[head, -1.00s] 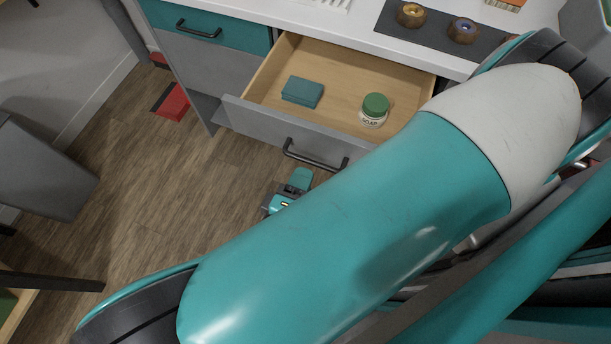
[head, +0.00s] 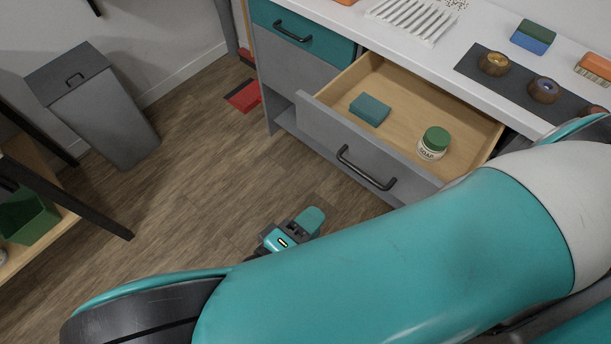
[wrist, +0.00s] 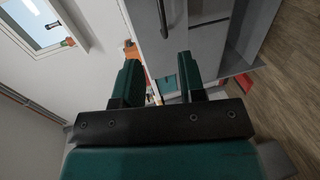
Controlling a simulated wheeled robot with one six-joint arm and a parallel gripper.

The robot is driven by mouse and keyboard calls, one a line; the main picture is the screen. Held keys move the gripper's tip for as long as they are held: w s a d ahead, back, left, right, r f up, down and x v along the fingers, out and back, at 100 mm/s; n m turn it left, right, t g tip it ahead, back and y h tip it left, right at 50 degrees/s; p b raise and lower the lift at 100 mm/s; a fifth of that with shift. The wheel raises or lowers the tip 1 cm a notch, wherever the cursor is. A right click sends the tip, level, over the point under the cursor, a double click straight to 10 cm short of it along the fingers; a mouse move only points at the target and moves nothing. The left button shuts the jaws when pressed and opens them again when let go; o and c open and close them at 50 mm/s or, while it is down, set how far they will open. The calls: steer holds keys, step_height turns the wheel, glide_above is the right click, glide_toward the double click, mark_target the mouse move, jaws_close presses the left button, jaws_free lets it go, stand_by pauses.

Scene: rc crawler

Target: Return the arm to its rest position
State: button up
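My arm crosses the lower right of the head view as a large teal link with a pale joint. My gripper (wrist: 158,78) shows in the wrist view with its two dark green fingers apart and nothing between them. Beyond the fingers are grey cabinet fronts (wrist: 207,45), some way off. In the head view, a small teal and black part of mine shows beyond the arm, above the floor and in front of the cabinet. I cannot tell the finger gap there.
An open drawer (head: 328,112) holds a teal box (head: 370,109) and a green-lidded soap jar (head: 433,143). The white counter (head: 455,55) above carries small items. A grey bin (head: 105,115) and shelf (head: 60,205) stand left. The wooden floor (head: 190,190) between is clear.

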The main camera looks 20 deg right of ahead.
steer(key=w+d+r+g+y, duration=0.1)
steer(key=w+r+g+y, duration=0.35)
steer(key=r, duration=0.25)
steer(key=w+d+r+g+y, duration=0.1)
steer(key=w+r+g+y, duration=0.2)
steer(key=r+g, duration=0.3)
steer(key=s+d+r+t+y, duration=0.1)
steer(key=s+d+r+y, duration=0.1)
steer(key=r+y, duration=0.3)
steer(key=s+d+r+t+y, duration=0.1)
steer(key=r+y, duration=0.4)
steer(key=r, duration=0.6)
steer(key=shift+s+d+r+n, duration=0.4)
steer(key=shift+s+d, duration=0.2)
steer(key=shift+d, duration=0.55)
